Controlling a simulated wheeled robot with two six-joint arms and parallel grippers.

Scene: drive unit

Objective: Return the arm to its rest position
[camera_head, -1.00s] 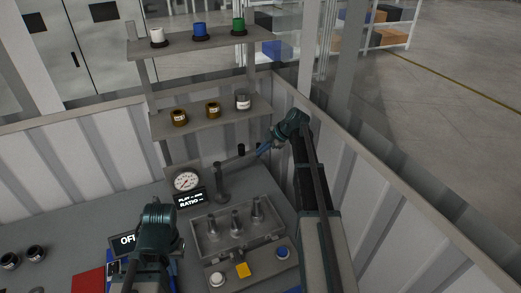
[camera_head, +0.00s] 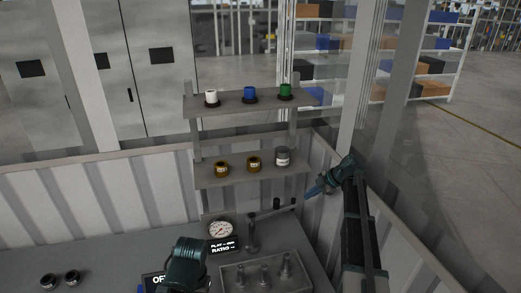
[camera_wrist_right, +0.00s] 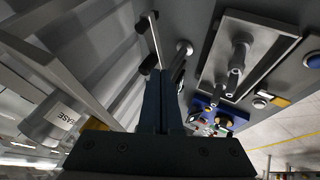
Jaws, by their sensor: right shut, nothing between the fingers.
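My right arm comes up at the right in the head view. Its gripper (camera_head: 314,190) has blue fingers pointing left, shut and empty, just right of the lower shelf and the end of a lever. In the right wrist view its dark fingers (camera_wrist_right: 161,105) lie together with nothing between them. My left arm's teal wrist (camera_head: 187,263) is at the bottom of the head view, left of the grey fixture; its fingers are hidden.
A post with a lever (camera_head: 270,212) stands beside a dial gauge (camera_head: 221,229). A grey fixture (camera_head: 235,279) holds metal pegs. The lower shelf (camera_head: 208,183) bears jars; a grey labelled jar (camera_wrist_right: 48,122) is near the right wrist. A ribbed wall (camera_head: 408,235) borders the right side.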

